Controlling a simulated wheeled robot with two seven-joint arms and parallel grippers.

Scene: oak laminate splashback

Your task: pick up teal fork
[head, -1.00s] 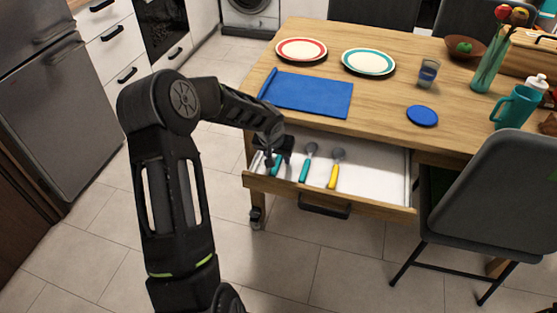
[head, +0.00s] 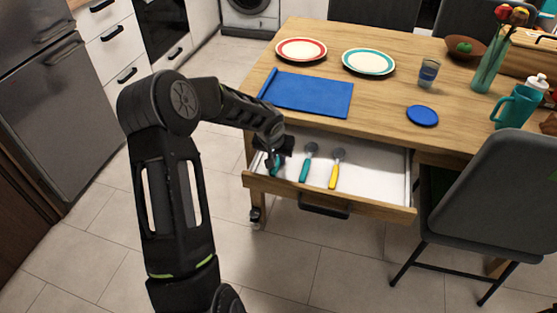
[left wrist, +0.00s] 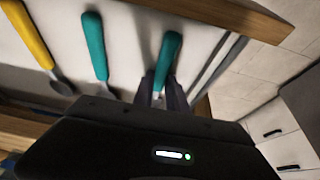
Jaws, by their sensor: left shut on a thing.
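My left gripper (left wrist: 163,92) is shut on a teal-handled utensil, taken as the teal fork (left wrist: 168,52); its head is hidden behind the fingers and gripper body. In the head view the gripper (head: 274,152) is at the left end of the open drawer (head: 375,180), with the teal handle (head: 276,166) just below it. I cannot tell whether the fork is clear of the drawer floor. My right gripper is not in view.
A second teal utensil (head: 305,168) with a rounded head and a yellow one (head: 334,176) lie in the drawer to the right. The table (head: 385,110) overhangs the drawer's back. A blue mat (head: 310,93) lies above it. A grey chair (head: 490,190) stands at the right.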

